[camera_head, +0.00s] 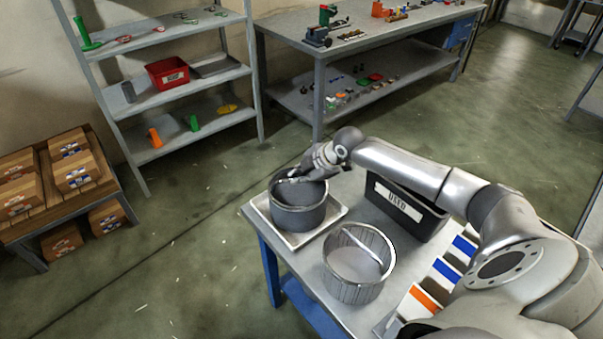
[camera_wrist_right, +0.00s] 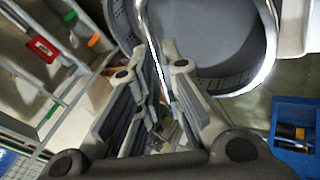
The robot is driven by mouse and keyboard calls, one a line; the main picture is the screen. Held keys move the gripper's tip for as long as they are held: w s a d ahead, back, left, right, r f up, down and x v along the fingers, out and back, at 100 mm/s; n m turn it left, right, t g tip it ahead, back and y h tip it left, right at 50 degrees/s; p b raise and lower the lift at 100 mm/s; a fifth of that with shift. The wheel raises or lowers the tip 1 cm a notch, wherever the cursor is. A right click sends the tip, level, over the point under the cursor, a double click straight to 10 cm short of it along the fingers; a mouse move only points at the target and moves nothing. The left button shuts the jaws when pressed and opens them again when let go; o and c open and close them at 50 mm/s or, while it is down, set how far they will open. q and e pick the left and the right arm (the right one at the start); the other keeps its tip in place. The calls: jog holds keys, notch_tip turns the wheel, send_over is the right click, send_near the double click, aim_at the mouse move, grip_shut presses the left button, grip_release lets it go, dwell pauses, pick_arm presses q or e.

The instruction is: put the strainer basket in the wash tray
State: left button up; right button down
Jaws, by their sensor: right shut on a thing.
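The strainer basket (camera_head: 299,216) is a dark grey round pot with a thin bail handle. In the right wrist view the basket (camera_wrist_right: 210,40) shows a perforated wall and a bright rim. The wash tray (camera_head: 262,210) is a shallow, pale square tray at the table's far left corner. The basket is upright over the tray, inside its outline; I cannot tell if its bottom touches it. My right gripper (camera_head: 294,177) is at the basket's top, shut on the handle, which runs between the fingers (camera_wrist_right: 166,62) in the wrist view. My left gripper is not in view.
A ribbed round metal container (camera_head: 352,290) with a bar across its top stands near the tray. A dark labelled bin (camera_head: 405,216) is behind it, under my right arm. Blue and orange-marked white items (camera_head: 440,275) line the right side. Shelves (camera_head: 185,85) stand beyond open floor.

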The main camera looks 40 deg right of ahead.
jog(key=shift+w+f, duration=0.1)
jog(key=shift+f, duration=0.05)
jog(key=c, duration=2)
grip_release()
jog(key=shift+f, duration=0.1)
jog(key=o, duration=0.4)
jog(key=shift+o, duration=0.2)
jog(key=b+v, duration=0.2)
jog(key=v, duration=1)
